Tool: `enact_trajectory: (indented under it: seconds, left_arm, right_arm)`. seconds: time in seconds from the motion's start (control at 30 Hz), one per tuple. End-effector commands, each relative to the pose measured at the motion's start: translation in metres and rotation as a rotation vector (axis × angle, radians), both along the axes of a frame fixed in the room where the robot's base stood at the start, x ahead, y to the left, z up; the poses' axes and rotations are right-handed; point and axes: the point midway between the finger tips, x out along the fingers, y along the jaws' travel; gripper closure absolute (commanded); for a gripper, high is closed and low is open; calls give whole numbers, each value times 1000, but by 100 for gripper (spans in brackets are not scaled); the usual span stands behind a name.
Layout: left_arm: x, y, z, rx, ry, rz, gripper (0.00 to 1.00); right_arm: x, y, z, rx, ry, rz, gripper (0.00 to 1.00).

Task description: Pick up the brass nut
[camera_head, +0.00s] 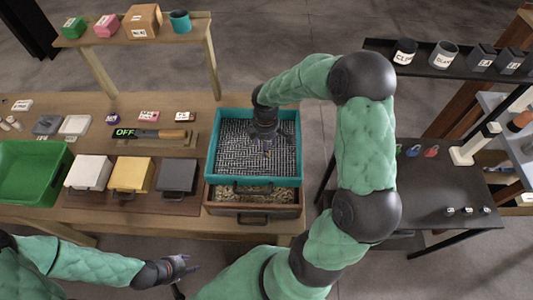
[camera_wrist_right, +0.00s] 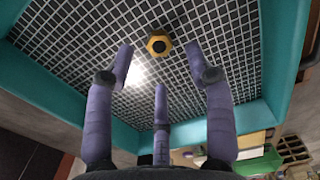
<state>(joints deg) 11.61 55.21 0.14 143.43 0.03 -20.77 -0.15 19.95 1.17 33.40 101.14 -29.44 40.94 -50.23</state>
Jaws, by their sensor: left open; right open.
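The brass nut (camera_wrist_right: 159,45) is a yellow hexagonal ring with a dark hole. In the right wrist view it lies on the mesh floor of the teal sieve tray (camera_wrist_right: 275,50). My right gripper (camera_wrist_right: 160,70) is open, with its purple fingers spread around the nut's near side and apart from it. In the head view, my right gripper (camera_head: 266,148) points down into the teal tray (camera_head: 213,150) and hides most of the nut. My left gripper (camera_head: 182,268) is open and empty, low in front of the table.
A wooden drawer box (camera_head: 225,208) sits under the teal tray. To its left are grey (camera_head: 177,175), yellow (camera_head: 131,174) and white boxes, a green bin (camera_head: 30,172) and a handled detector marked OFF (camera_head: 150,133). A raised shelf (camera_head: 130,32) stands behind.

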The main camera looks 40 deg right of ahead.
Motion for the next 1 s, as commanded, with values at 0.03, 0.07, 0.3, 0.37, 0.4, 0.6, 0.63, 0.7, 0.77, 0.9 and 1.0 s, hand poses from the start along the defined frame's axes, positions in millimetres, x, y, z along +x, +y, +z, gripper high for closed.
enact_trajectory:
  seconds: [0.03,0.07,0.3,0.37,0.4,0.6,0.63,0.7,0.77,0.9,1.0]
  left_arm:
    - [0,0,-1,0,0,0,54]
    - [0,0,-1,0,0,0,54]
    - [0,0,-4,0,0,0,54]
    - [0,0,-4,0,0,0,54]
    - [0,0,-4,0,0,0,54]
    - [0,0,-4,0,0,0,54]
    - [0,0,-4,0,0,0,54]
    - [0,0,-4,0,0,0,54]
    - [0,0,-4,0,0,0,54]
    - [0,0,-4,0,0,0,54]
    - [0,0,-4,0,0,0,54]
  right_arm:
    - [-1,1,-9,1,5,1,46]
    - [-1,2,-13,2,6,1,46]
    - [0,2,-39,1,3,1,46]
    - [0,2,-39,0,1,1,46]
    - [0,2,-39,0,1,1,46]
    - [0,2,-39,0,2,1,74]
    - [0,2,-39,0,2,1,83]
    - [0,2,-39,0,2,1,100]
    - [0,2,-39,0,2,1,100]
    - [0,2,-39,0,2,1,100]
    - [0,2,-39,0,2,1,100]
